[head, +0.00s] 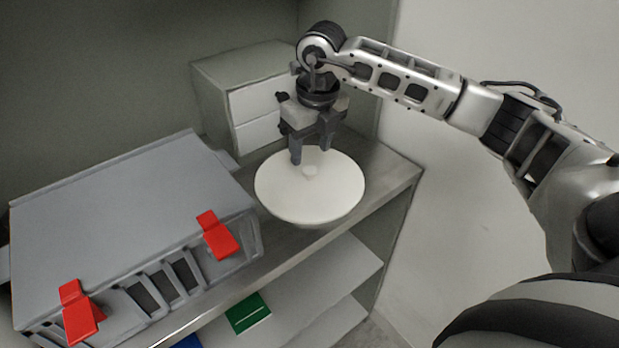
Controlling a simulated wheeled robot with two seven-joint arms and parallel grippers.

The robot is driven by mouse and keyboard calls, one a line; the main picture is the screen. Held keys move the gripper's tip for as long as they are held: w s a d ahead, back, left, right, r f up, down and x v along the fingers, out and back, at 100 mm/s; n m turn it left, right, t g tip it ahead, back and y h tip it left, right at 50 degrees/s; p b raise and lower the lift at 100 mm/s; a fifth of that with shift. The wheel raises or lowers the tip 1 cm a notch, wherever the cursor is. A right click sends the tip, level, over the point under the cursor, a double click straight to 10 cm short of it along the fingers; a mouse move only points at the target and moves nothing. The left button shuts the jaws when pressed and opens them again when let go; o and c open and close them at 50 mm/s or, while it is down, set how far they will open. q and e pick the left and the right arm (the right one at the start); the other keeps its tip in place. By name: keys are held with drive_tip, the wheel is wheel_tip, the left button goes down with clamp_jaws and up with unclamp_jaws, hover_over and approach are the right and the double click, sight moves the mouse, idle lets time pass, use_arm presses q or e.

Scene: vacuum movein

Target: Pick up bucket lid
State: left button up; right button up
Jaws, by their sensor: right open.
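The bucket lid (285,199) is a round, cream-white disc with a small pale knob (310,171) at its middle. It lies near the right end of the grey shelf top, seen in the head view. My right gripper (311,158) points down over the lid, its two dark fingers apart and empty. The fingertips are close above the lid, near the knob; I cannot tell whether they touch the lid. My left gripper is out of view.
A large grey case (130,205) with red latches (217,235) stands left of the lid. A small white drawer unit (262,95) stands behind it. A lower shelf (335,265) holds a green item (248,313). A pale wall is at the right.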

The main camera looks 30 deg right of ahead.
sight(309, 169)
wheel_tip(309, 169, down, 5)
drive_tip(key=shift+w+r+p, duration=0.1)
drive_tip(key=shift+w+p, duration=0.05)
drive_tip(key=shift+p, duration=0.25)
drive_tip(key=c, duration=1)
drive_tip(key=shift+c, duration=0.2)
